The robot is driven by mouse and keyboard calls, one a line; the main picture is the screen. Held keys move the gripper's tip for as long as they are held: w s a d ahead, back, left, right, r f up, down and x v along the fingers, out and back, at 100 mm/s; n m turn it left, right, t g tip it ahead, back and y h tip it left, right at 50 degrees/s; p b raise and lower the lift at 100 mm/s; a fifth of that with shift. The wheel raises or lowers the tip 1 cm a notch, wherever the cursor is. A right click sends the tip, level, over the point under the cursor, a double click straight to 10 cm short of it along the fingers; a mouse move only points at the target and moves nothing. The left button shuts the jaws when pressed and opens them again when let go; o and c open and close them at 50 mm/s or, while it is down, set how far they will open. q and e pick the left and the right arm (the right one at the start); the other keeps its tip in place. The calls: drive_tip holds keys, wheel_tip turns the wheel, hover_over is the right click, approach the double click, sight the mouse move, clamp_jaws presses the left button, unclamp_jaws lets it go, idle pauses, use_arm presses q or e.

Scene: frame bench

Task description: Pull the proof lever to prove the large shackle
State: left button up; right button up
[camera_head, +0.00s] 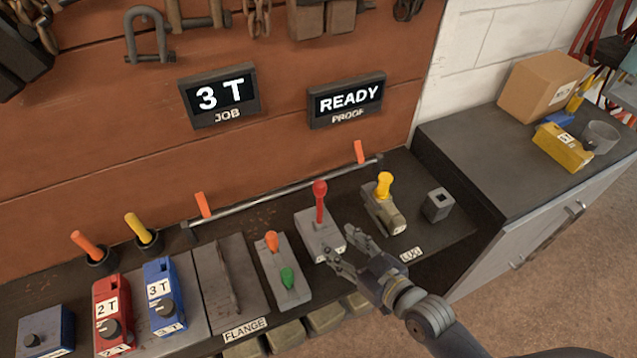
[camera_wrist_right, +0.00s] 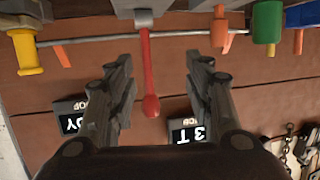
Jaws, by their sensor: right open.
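The red lever (camera_head: 320,202) has a round knob and stands upright on a light grey block (camera_head: 318,236) on the bench. My right gripper (camera_head: 348,252) is open, just in front of the block in the head view. In the right wrist view the red lever (camera_wrist_right: 148,75) lies between the spread fingers of the gripper (camera_wrist_right: 158,68), with a gap on each side. A grey shackle (camera_head: 131,47) hangs on the wall; I cannot tell whether it is the large one. The displays read "3 T JOB" (camera_head: 219,96) and "READY PROOF" (camera_head: 346,100). My left gripper is not in view.
Left of the red lever is a plate with orange and green handles (camera_head: 283,272). Right of it is a yellow-knobbed fixture (camera_head: 383,205) near the LUG label. A rail (camera_head: 282,193) runs behind. Red and blue units (camera_head: 163,300) stand at left. A side cabinet holds a cardboard box (camera_head: 541,85).

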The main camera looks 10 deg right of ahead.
sight(324, 194)
wheel_tip(324, 194, up, 6)
drive_tip(key=w+d+t+y, duration=0.1)
drive_tip(key=w+t+y, duration=0.1)
drive_tip(key=t, duration=0.1)
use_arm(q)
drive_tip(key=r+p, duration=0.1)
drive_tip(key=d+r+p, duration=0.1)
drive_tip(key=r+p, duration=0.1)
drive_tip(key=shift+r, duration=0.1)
use_arm(e)
drive_tip(key=x, duration=1)
drive_tip(key=shift+w, duration=0.5)
clamp_jaws()
